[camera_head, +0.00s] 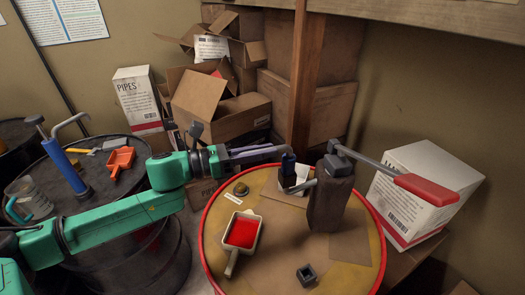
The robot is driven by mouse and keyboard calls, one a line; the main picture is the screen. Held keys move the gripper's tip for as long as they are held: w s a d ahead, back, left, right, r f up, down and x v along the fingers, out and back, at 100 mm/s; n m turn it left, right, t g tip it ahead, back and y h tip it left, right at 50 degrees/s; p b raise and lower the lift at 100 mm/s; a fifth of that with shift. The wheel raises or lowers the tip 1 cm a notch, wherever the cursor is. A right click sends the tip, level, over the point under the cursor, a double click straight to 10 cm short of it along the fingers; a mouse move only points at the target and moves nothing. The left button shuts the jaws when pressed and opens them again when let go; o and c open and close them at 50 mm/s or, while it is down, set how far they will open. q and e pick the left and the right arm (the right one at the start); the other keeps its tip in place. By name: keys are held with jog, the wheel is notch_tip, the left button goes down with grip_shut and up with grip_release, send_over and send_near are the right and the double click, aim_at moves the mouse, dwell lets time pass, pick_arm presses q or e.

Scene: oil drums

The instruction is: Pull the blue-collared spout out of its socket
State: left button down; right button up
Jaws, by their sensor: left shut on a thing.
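The blue-collared spout (288,170) stands upright above the yellow drum top, beside a dark grey pump body (330,200). My left gripper (283,151) reaches in from the left and is shut on the upper part of the spout. A short light-grey pipe (300,187) sticks out of the pump body toward the spout's lower end. I cannot tell whether the spout is still seated; its socket is not clearly visible. My right gripper is not in view.
The pump's red handle (427,189) juts right on a grey lever. A scoop with red contents (242,233) and a dark square socket piece (307,275) sit on the red-rimmed drum (352,270). A black drum with tools is left; cardboard boxes (219,110) stand behind.

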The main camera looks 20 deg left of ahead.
pick_arm(q)
jog(key=shift+r, duration=0.65)
jog(key=shift+w+d+r+p, duration=0.1)
jog(key=shift+r+p, duration=0.45)
jog(key=shift+r, duration=0.3)
jog(key=shift+f+b, duration=0.15)
jog(key=shift+b, duration=0.2)
jog(key=shift+m+b, duration=0.3)
jog(key=shift+b, duration=0.3)
jog(key=shift+r, duration=0.25)
